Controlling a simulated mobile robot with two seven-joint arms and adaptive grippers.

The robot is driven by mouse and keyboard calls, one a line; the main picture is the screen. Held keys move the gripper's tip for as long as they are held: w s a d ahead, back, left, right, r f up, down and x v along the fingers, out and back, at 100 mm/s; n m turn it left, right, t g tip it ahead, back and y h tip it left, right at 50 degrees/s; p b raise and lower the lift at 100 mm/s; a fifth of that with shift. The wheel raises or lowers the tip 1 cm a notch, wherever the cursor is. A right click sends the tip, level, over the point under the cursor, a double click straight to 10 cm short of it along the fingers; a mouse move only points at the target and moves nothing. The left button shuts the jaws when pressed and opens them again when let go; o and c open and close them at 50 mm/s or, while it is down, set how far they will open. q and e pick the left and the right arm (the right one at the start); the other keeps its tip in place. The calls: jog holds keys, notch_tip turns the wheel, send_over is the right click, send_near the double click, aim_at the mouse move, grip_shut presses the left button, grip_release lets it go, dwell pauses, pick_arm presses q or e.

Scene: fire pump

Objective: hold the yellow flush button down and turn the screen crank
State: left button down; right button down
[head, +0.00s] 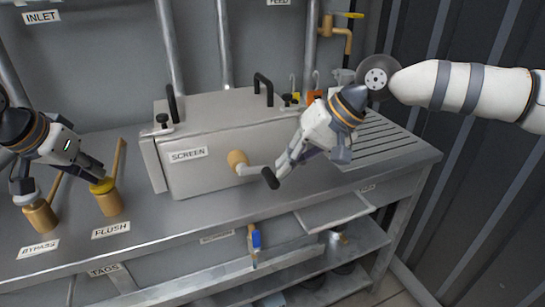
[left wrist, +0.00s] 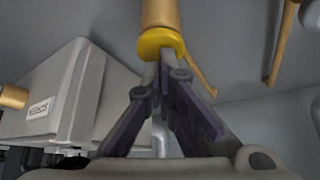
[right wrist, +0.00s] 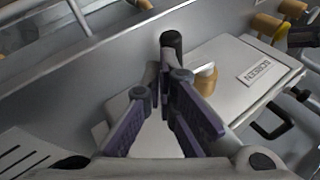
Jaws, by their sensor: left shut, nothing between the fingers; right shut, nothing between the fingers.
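The yellow flush button (head: 101,188) sits on top of a brass post (head: 109,204) behind the FLUSH label. It also shows in the left wrist view (left wrist: 158,40). My left gripper (head: 104,182) is shut and empty, its fingertips at the button, seemingly touching it; how far it is pressed I cannot tell. The screen crank has a brass hub (head: 238,159) on the front of the grey SCREEN box (head: 213,174), a short grey arm and a black handle (head: 270,178). My right gripper (head: 281,170) is shut and empty beside the handle. The handle shows just beyond its fingertips in the right wrist view (right wrist: 171,42); contact is unclear.
The BYPASS post (head: 40,216) stands left of the flush post, with a lever by each. A slotted drain area (head: 375,140) lies right of the box. A blue-handled valve (head: 256,239) hangs below the bench's front edge. Pipes run up the back wall.

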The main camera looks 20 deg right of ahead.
jog(key=shift+d+f, duration=0.1)
jog(key=shift+f, duration=1.3)
